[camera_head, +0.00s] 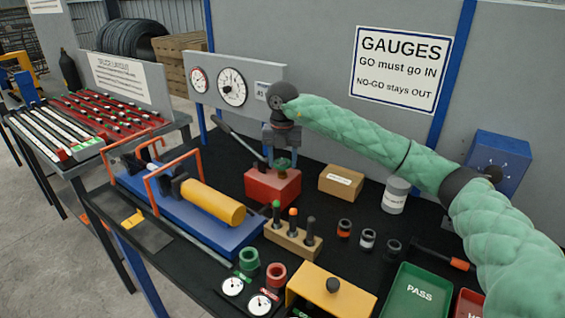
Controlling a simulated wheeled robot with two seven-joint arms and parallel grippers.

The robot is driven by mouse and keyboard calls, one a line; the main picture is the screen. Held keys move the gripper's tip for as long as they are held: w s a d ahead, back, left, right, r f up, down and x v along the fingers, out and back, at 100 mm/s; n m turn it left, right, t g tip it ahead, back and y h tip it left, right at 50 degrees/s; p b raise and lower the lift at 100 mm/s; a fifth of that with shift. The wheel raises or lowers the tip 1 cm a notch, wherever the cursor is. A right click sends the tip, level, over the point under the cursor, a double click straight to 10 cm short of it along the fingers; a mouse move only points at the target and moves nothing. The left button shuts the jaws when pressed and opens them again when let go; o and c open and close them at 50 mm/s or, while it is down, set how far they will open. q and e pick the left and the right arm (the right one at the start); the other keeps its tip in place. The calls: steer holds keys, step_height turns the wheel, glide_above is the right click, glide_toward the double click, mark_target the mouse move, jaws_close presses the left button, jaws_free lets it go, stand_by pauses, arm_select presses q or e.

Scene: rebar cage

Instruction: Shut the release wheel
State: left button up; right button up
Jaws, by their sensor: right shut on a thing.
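The release wheel (283,163) is a small green wheel on top of a red pump block (272,188) with a long grey lever (240,142) rising to the upper left. My right arm, in a green quilted sleeve, reaches in from the right. My right gripper (282,153) points down over the block and is shut on the release wheel; its fingers hide part of the wheel. My left gripper is not in view.
A blue rig (180,215) with a yellow cylinder (213,202) lies left of the block. A wooden holder (292,241) with several plugs stands in front. A cardboard box (341,184) and a grey can (396,194) stand to the right. Two dials (232,87) stand behind.

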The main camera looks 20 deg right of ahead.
steer(key=m+b, duration=0.1)
steer(key=m, duration=0.3)
steer(key=shift+b, duration=0.4)
steer(key=m, duration=0.3)
steer(key=shift+b, duration=0.4)
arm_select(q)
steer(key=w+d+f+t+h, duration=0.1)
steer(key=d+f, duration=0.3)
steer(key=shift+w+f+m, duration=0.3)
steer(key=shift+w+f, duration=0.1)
arm_select(e)
steer(key=shift+m, duration=0.4)
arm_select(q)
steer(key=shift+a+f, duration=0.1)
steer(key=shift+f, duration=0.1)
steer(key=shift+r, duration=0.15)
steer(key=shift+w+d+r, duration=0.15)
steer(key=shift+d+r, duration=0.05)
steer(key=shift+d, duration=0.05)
arm_select(e)
steer(key=o, duration=1)
steer(key=shift+c, duration=0.2)
